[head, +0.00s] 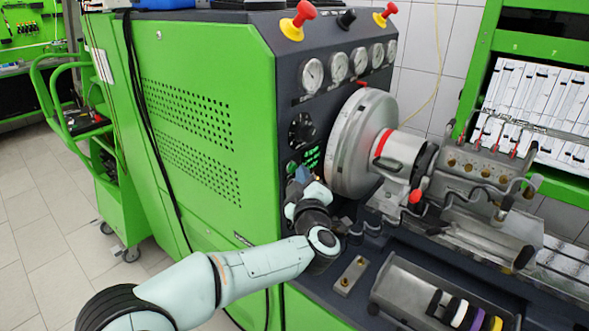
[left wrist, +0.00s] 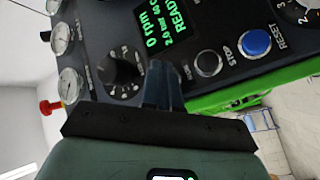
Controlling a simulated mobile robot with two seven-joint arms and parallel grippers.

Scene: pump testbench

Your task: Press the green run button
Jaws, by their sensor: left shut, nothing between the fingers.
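The green run button (head: 291,167) shows as a small green round spot on the dark control panel in the head view, below the black dial and beside the lit display. My left gripper (head: 301,174) is at the panel just below and beside it. In the left wrist view the shut fingers (left wrist: 160,68) point at the panel between the black dial (left wrist: 122,72) and the STOP button (left wrist: 208,62). They hide the run button there. Whether the fingertips touch it cannot be told. The fingers hold nothing. My right gripper is not in view.
The display (left wrist: 167,28) reads 0 rpm and READY. A blue RESET button (left wrist: 256,42) sits beyond STOP. The large round metal housing (head: 362,143) stands close to the right of my gripper. Gauges (head: 338,67) line the panel above. Metal fittings stand on the bench below.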

